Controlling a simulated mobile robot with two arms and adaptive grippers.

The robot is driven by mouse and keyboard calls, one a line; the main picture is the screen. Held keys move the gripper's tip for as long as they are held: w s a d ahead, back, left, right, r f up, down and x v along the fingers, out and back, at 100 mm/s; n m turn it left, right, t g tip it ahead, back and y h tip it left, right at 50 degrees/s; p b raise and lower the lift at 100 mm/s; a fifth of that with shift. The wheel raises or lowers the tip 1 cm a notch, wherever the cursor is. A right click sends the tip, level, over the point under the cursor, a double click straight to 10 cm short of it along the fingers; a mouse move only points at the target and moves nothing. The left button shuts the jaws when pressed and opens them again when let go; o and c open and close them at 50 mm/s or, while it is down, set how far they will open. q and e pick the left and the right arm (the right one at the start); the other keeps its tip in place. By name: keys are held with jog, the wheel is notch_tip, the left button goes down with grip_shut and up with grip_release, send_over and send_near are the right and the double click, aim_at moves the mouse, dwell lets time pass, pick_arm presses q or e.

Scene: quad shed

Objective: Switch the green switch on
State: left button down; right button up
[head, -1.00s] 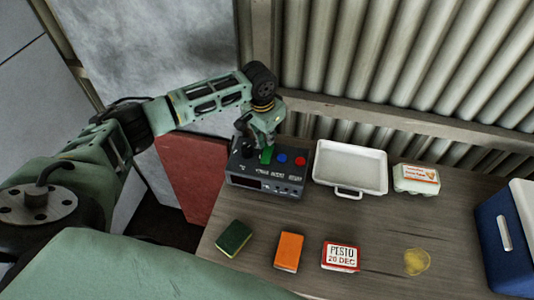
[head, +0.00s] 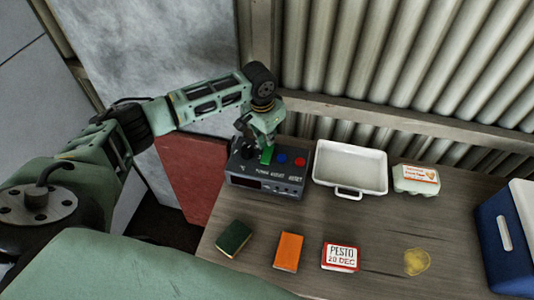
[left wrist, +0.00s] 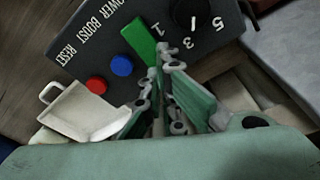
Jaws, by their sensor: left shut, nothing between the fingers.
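The green switch (head: 266,155) is a flat green rocker on top of a dark grey control box (head: 264,188). It also shows in the left wrist view (left wrist: 138,40), above the label POWER. My left gripper (head: 267,143) is over the box, right at the green switch. In the left wrist view its closed fingertips (left wrist: 155,74) are by the near end of the switch, with nothing between them. I cannot tell whether they touch it, and the gripper hides part of it from the head view. My right gripper is not in view.
A blue button (head: 282,158) and a red button (head: 299,162) sit beside the switch. A black knob (left wrist: 192,12) is on its other side. A white tray (head: 349,188) stands close to the box. A sponge, an orange block and a pesto box lie in front.

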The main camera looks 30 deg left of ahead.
aim_at(269, 148)
pick_arm(q)
jog(key=shift+f, duration=0.25)
jog(key=shift+f, duration=0.65)
dwell(0.3)
jog(key=shift+s+f+b, duration=0.15)
jog(key=shift+f+b, duration=0.05)
jog(key=shift+b, duration=0.15)
jog(key=shift+r+p, duration=0.7)
jog(key=shift+p, duration=0.3)
notch_tip(269, 148, up, 6)
jog(key=p, duration=0.6)
jog(key=shift+f, duration=0.15)
jog(key=shift+f, duration=0.1)
